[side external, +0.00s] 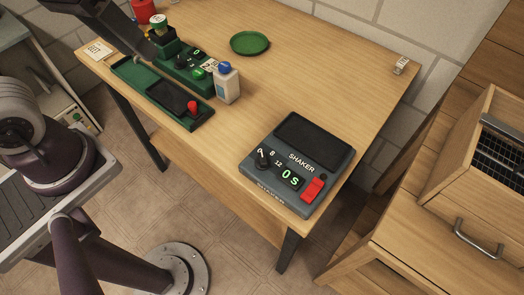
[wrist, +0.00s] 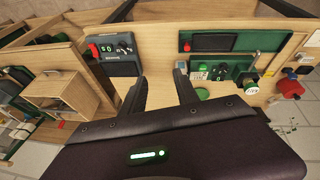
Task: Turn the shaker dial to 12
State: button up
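The shaker (side external: 318,178) is a dark grey box at the right front of the table, with a black pad on top and a display (side external: 290,177) reading "0 S". Its black dial (side external: 263,158) stands at the left of the panel, with 8 and 12 printed beside it; its exact pointing is too small to tell. The shaker also shows at the upper left in the wrist view (wrist: 107,69), with its dial (wrist: 122,48). My gripper (wrist: 160,77) is open, its two black fingers apart with nothing between them. It is away from the shaker, not touching the dial.
A red rocker switch (side external: 313,189) is on the shaker. A green device (side external: 172,98) with knobs, a white bottle (side external: 226,84) with a blue cap and a green dish (side external: 249,43) are farther left. The table (side external: 325,80) between them and the shaker is clear. Wooden drawers (side external: 440,215) stand right.

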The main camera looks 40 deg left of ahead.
jog(key=w+d+f+n+g, duration=0.3)
jog(key=w+d+f+n, duration=0.15)
jog(key=w+d, duration=0.3)
jog(key=n+g+y, duration=0.1)
jog(key=n, duration=0.3)
send_over(262, 155)
notch_tip(262, 155, down, 12)
jog(key=shift+w+r, duration=0.1)
notch_tip(262, 155, down, 7)
jog(key=shift+f, duration=0.2)
grip_shut()
